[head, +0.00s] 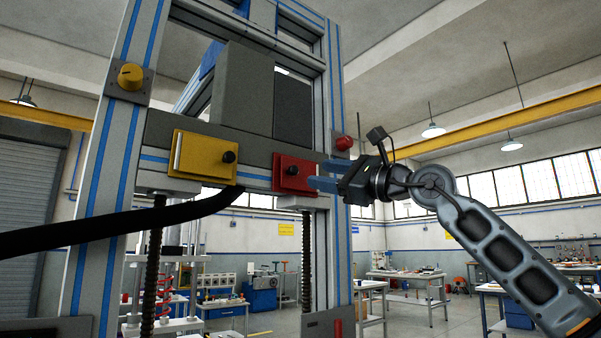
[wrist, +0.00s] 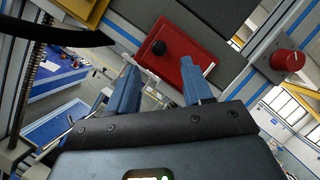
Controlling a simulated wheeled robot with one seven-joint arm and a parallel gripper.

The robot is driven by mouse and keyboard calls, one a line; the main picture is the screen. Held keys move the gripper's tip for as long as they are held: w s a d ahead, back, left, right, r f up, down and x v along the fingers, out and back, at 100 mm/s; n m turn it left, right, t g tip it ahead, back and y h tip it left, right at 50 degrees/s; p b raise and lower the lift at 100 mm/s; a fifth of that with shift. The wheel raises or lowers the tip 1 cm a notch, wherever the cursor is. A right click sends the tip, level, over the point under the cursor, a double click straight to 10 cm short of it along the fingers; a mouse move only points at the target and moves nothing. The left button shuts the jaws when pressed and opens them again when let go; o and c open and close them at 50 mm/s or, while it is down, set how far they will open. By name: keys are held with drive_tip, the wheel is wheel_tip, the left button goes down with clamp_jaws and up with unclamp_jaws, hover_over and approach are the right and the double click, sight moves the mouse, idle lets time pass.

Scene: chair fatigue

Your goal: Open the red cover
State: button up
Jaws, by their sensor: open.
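The red cover (head: 294,175) is a flat plate with a black knob (head: 292,170) on the grey crossbar of the machine. It looks closed. It also shows in the wrist view (wrist: 182,48), tilted, with its knob (wrist: 158,47) toward the left. My gripper (head: 323,174) is at the right side of the red cover in the head view, its blue fingers pointing at it. In the wrist view the two blue fingers (wrist: 158,84) are apart, just below the cover, with nothing between them. I cannot tell whether a finger touches the cover.
A yellow cover (head: 203,157) with a black knob sits left of the red one. A yellow dial (head: 131,76) is on the left post, a red knob (head: 344,143) on the right post. A black cable (head: 120,228) crosses at left. Worktables (head: 405,274) stand behind.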

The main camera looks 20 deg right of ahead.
sight(296, 170)
drive_tip(key=p+x, duration=0.2)
drive_tip(key=x, duration=0.5)
drive_tip(key=shift+w+a+r, duration=0.1)
drive_tip(key=shift+w+a, duration=0.05)
drive_tip(key=shift+a, duration=0.05)
drive_tip(key=shift+c, duration=0.2)
clamp_jaws()
